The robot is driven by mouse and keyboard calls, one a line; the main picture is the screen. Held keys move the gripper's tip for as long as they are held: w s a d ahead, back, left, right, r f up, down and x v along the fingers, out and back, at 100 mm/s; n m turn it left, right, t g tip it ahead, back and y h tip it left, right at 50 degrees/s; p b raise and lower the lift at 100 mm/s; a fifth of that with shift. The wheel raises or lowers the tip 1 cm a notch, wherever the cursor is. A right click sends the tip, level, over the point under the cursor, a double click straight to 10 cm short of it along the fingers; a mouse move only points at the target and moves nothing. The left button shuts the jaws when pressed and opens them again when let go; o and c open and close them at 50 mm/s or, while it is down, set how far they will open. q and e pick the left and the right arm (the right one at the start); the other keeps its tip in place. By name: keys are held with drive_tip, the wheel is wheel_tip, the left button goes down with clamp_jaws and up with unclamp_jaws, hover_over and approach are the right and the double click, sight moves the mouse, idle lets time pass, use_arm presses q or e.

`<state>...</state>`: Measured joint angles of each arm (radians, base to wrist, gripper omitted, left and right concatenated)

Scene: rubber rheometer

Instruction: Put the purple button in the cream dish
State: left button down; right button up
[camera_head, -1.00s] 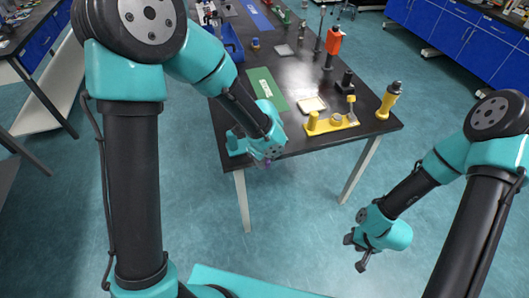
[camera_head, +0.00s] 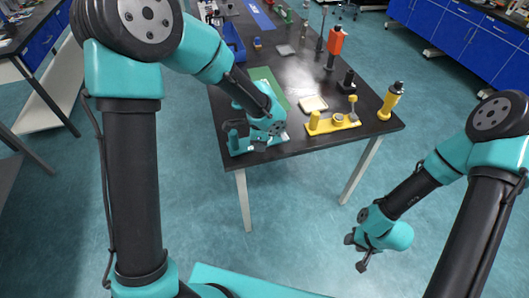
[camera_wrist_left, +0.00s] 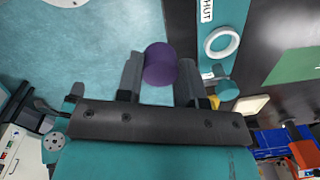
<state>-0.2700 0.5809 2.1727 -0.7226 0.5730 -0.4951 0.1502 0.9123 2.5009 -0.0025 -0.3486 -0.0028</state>
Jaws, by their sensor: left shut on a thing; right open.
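The purple button (camera_wrist_left: 161,65) is held between the fingers of my left gripper (camera_wrist_left: 160,75) in the left wrist view. In the head view my left gripper (camera_head: 259,145) is at the table's near left corner, by a teal fixture (camera_head: 236,140), and the button cannot be made out there. The cream dish (camera_head: 313,104) is a shallow square dish on the black table, to the right of that gripper and apart from it. It also shows in the left wrist view (camera_wrist_left: 251,104). My right gripper (camera_head: 357,254) is open and empty, low over the floor at the right.
A yellow stand (camera_head: 333,125) is just in front of the dish, with a yellow-and-black tool (camera_head: 390,101) to its right. A green mat (camera_head: 282,88) lies left of the dish. A white ring (camera_wrist_left: 222,42) is on the teal fixture. An orange-topped tool (camera_head: 335,42) stands farther back.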

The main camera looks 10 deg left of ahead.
use_arm(q)
drive_tip(key=w+a+r+n, duration=0.4)
drive_tip(key=w+a+n, duration=0.1)
drive_tip(key=n, duration=0.7)
drive_tip(key=shift+w+a+n, duration=0.35)
drive_tip(key=shift+w+n, duration=0.05)
drive_tip(key=shift+w, duration=0.15)
drive_tip(key=shift+d, duration=0.15)
